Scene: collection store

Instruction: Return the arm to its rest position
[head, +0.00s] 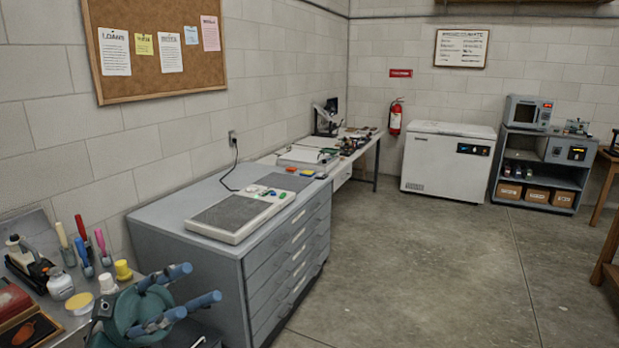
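My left gripper (203,283) shows at the lower left of the head view, in front of the near work surface and the grey drawer cabinet. It has a teal body and blue fingers, which point to the right. The fingers are spread apart, with nothing between them. My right gripper is not in view.
A cluttered surface at the lower left holds brushes, a white bottle (60,285) and a yellow-lidded jar (123,270). The grey drawer cabinet (195,268) bears a flat panel (240,215). A white chest freezer (445,165) stands at the back. The concrete floor (430,270) is clear.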

